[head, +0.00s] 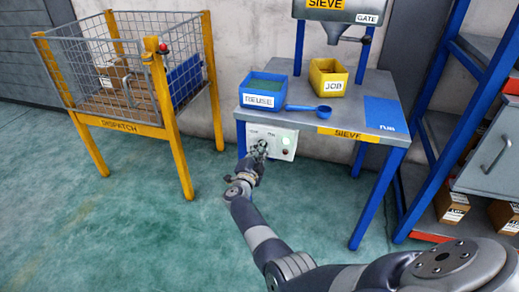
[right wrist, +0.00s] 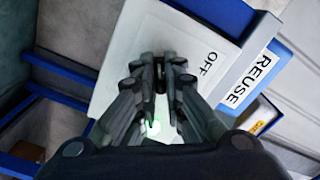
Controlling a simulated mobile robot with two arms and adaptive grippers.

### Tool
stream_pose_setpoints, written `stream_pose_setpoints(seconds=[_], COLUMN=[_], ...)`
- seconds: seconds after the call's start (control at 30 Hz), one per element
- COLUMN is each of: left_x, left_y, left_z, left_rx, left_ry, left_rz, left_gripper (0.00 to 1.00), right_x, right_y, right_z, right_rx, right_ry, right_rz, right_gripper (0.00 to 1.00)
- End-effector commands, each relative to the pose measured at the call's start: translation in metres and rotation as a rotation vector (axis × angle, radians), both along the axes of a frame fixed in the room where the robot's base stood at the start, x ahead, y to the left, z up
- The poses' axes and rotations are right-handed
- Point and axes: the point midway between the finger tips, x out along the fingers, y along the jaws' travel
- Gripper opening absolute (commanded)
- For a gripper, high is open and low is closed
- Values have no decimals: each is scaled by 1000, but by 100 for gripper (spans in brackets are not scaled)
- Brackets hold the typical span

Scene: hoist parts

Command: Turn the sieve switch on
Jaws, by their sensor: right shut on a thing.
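The sieve switch is on a pale panel (head: 288,142) under the front edge of the sieve table. In the right wrist view the panel (right wrist: 135,42) fills the middle and carries a label reading OFF (right wrist: 207,64). A green light (right wrist: 153,128) glows on it between my fingers. My right gripper (head: 261,147) is at the left part of the panel. In the right wrist view its fingers (right wrist: 161,68) are closed around a small dark switch part, mostly hidden by the fingertips. Which way the switch points cannot be told. My left gripper is not in view.
The sieve table (head: 300,95) holds a blue REUSE bin (head: 262,101), a yellow JOB bin (head: 328,85) and a blue scoop (head: 310,109). A DISPATCH cage (head: 120,124) stands left. A blue shelf rack (head: 440,120) stands right. The floor in front is clear.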

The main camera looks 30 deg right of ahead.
Motion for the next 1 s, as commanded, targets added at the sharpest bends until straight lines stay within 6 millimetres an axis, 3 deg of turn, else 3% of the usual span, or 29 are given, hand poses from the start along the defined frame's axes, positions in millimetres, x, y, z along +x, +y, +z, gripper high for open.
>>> stream_pose_setpoints(seconds=[0.33, 0.37, 0.43, 0.77, 1.0], left_x=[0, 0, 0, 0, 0], left_y=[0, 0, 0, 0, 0], left_z=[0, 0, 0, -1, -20], left_rx=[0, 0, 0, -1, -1], left_ry=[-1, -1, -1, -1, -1], left_rz=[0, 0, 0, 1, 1], left_gripper=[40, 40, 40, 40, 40], right_x=[-1, -1, -1, 0, 0], right_y=[2, 2, 2, 1, 0], right_z=[-4, -4, -4, -1, -6], right_rx=[0, 0, 0, 0, 87], right_ry=[9, 9, 9, 2, -105], right_rz=[4, 4, 4, 0, 1], right_gripper=[0, 14, 29, 29, 29])
